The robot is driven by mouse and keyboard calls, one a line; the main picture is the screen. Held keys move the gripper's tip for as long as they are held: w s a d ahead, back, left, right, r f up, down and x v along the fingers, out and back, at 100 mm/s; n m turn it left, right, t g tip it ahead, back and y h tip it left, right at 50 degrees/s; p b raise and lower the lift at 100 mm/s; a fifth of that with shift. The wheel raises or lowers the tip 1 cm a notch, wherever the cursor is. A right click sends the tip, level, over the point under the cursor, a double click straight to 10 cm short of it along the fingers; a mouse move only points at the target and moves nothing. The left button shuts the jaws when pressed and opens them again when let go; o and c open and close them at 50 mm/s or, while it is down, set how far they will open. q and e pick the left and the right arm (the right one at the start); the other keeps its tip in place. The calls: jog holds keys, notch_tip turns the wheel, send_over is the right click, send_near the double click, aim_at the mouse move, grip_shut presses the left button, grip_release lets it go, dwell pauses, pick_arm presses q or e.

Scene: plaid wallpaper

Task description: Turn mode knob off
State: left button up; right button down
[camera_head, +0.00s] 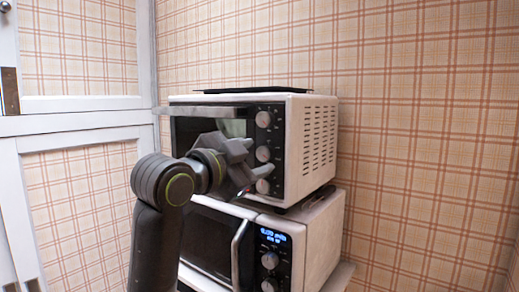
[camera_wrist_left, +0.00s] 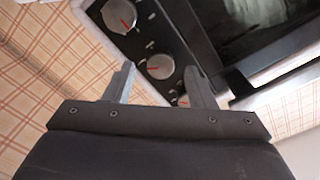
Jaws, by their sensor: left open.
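A white toaster oven (camera_head: 312,140) has three round knobs in a column on its dark front panel: top (camera_head: 263,119), middle (camera_head: 263,154) and bottom (camera_head: 262,186). I cannot read which is the mode knob. My left gripper (camera_head: 258,160) is open in front of the panel, its fingers around the middle knob's height. In the left wrist view, the middle knob (camera_wrist_left: 158,66), with a red mark, shows between the open fingertips (camera_wrist_left: 160,74); contact cannot be told. Another knob (camera_wrist_left: 119,15) with a red mark shows above it, and a third is partly hidden by a finger.
The oven stands on a white microwave (camera_head: 318,243) with a lit blue display (camera_head: 273,236) and its own knobs. A dark tray (camera_head: 255,90) lies on top of the oven. The oven door handle (camera_head: 205,111) juts out at left. A plaid wall is behind.

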aim_at(264, 154)
pick_arm(q)
jog(key=shift+x, duration=1.2)
jog(key=shift+c, duration=0.2)
jog(key=c, duration=0.9)
